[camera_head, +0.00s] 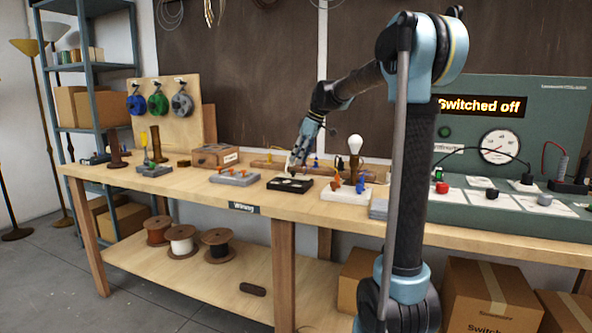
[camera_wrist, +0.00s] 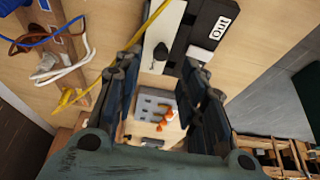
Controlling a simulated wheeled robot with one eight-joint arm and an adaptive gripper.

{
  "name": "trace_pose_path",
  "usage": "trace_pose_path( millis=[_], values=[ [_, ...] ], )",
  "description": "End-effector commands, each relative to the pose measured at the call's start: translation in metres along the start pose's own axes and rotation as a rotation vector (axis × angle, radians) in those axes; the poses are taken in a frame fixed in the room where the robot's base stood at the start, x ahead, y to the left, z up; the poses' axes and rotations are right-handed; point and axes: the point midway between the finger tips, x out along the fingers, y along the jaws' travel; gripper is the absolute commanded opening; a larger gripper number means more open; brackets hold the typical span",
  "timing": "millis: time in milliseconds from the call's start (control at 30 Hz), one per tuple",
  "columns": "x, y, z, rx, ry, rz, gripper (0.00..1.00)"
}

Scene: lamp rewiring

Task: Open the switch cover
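The switch unit is a black box (camera_head: 290,184) on the workbench. In the wrist view its black body (camera_wrist: 209,22) carries a white I/O label. A pale panel (camera_wrist: 168,24) with a dark round knob (camera_wrist: 160,51) lies beside that body, apparently the cover; whether it is lifted or flat I cannot tell. My gripper (camera_head: 296,166) points down just above the box. In the wrist view my gripper (camera_wrist: 162,65) has its fingers wide apart, with the knob between and beyond the tips. Contact with the cover is not visible.
A grey block with orange parts (camera_wrist: 155,105) lies near the fingers. A white block with orange clips (camera_head: 345,190) and a lamp bulb (camera_head: 355,145) stand to the right. A grey block (camera_head: 235,177) is left. The console sign (camera_head: 480,105) reads "Switched off".

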Motion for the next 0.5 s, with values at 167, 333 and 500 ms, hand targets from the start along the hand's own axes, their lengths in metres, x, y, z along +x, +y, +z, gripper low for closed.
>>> trace_pose_path(
  millis=[167, 333, 500],
  values=[
    [0.029, 0.0, 0.0, -0.001, 0.0, 0.0, 0.38],
    [0.046, 0.0, 0.0, 0.0, -0.001, 0.0, 0.38],
    [0.053, 0.0, 0.001, 0.0, -0.001, 0.0, 0.38]
  ],
)
